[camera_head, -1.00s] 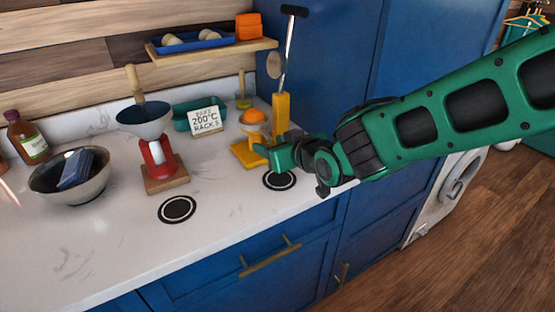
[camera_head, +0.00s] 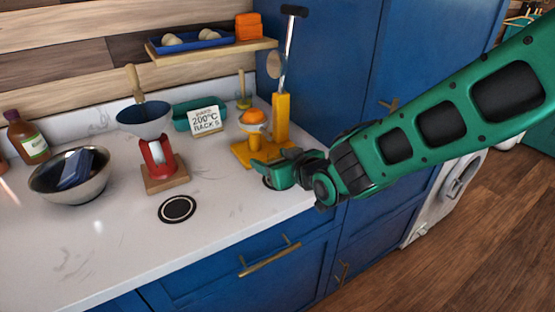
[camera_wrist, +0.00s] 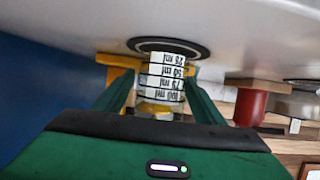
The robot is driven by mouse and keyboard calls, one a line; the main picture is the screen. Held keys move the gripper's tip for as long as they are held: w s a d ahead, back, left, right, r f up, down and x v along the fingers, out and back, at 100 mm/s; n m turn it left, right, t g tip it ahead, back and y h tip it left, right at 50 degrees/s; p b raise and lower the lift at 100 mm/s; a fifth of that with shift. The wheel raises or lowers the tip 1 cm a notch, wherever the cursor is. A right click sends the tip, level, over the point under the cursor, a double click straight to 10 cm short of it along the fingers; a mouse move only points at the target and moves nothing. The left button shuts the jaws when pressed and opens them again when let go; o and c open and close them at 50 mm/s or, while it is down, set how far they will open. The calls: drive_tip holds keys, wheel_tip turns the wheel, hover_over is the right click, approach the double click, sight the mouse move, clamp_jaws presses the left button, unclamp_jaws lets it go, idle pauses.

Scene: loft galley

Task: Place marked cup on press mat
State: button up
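The marked cup (camera_wrist: 164,78), white with black ml markings, shows upside down in the wrist view between the two fingers of my gripper (camera_wrist: 161,86). Its low-number end points at a black mat with a pale ring (camera_wrist: 203,48). I cannot tell whether the cup touches the mat. In the head view my gripper (camera_head: 262,172) hides the cup and covers most of this mat (camera_head: 268,184), at the front of the yellow press (camera_head: 282,118). The fingers appear shut on the cup.
A second black ringed mat (camera_head: 177,209) lies bare on the white counter, left of my gripper. A red grinder (camera_head: 157,160), a steel bowl (camera_head: 70,186) with a blue thing, a bottle (camera_head: 29,142) and a sign card (camera_head: 206,121) stand around. The front counter is clear.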

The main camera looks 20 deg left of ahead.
drive_tip(key=shift+r, duration=0.15)
drive_tip(key=v, duration=1.2)
drive_tip(key=w+d, duration=0.1)
drive_tip(key=d, duration=0.1)
drive_tip(key=w+d+m+h, duration=0.1)
drive_tip(key=d, duration=0.1)
drive_tip(key=w+d+f+h, duration=0.1)
drive_tip(key=d, duration=0.1)
drive_tip(key=shift+w+d, duration=0.1)
drive_tip(key=shift+w, duration=0.15)
drive_tip(key=d+f+m+g+h, duration=0.25)
drive_tip(key=d+m+h, duration=0.45)
drive_tip(key=d, duration=2.1)
drive_tip(key=s+d+m+g+h, duration=0.25)
drive_tip(key=s+d, duration=0.35)
drive_tip(key=d, duration=0.5)
drive_tip(key=s+d+m+g+y, duration=0.1)
drive_tip(key=s+d+m+g, duration=0.2)
drive_tip(key=s, duration=1.4)
drive_tip(key=d+m, duration=0.3)
drive_tip(key=d, duration=0.2)
drive_tip(key=shift+s+d+g, duration=0.25)
drive_tip(key=shift+s+g, duration=0.15)
